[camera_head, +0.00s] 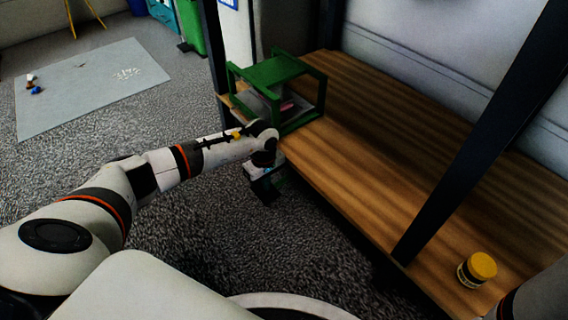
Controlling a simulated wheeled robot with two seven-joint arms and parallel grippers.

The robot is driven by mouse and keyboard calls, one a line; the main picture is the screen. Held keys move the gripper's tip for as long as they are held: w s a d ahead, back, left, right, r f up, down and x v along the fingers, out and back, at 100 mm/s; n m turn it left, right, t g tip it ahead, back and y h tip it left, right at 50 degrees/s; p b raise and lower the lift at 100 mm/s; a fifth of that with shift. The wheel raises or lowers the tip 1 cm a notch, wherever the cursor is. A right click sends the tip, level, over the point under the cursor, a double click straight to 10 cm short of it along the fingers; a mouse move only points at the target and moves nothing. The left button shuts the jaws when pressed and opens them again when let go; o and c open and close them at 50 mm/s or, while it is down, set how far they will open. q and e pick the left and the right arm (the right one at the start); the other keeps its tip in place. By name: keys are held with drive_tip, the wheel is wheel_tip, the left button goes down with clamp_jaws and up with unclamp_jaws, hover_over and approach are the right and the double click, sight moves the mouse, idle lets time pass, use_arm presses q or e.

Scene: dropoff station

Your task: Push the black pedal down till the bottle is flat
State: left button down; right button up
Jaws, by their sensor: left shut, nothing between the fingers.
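A green frame (274,72) stands at the left end of the wooden shelf. Inside it is a grey plate (262,103) with a small pinkish-red thing (287,106) by it, too small to make out. I cannot pick out the black pedal or tell whether the bottle is flat. My left arm reaches in from the left, and my left gripper (267,195) points down just off the shelf's front edge, below and in front of the green frame, shut and empty. My right gripper is not in view; only a piece of my right arm shows at the lower right.
The wooden shelf (390,140) is mostly clear. A jar with a yellow lid (477,269) stands at its near right end. Dark posts (480,130) rise at the shelf's front and back. A grey mat (90,85) lies on the carpet at left, with small items on it.

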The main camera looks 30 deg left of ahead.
use_arm(q)
drive_tip(key=shift+s+a+r+p, duration=0.15)
drive_tip(key=shift+s+p, duration=0.1)
drive_tip(key=shift+p, duration=0.25)
drive_tip(key=r+p, duration=0.2)
drive_tip(key=r, duration=0.1)
drive_tip(key=r+p, duration=0.2)
drive_tip(key=shift+w, duration=0.25)
drive_tip(key=shift+w+r, duration=0.1)
drive_tip(key=shift+r, duration=0.3)
drive_tip(key=shift+d+r, duration=0.1)
drive_tip(key=shift+d, duration=0.1)
wheel_tip(320, 180, up, 4)
drive_tip(key=p, duration=0.3)
drive_tip(key=shift+p, duration=0.3)
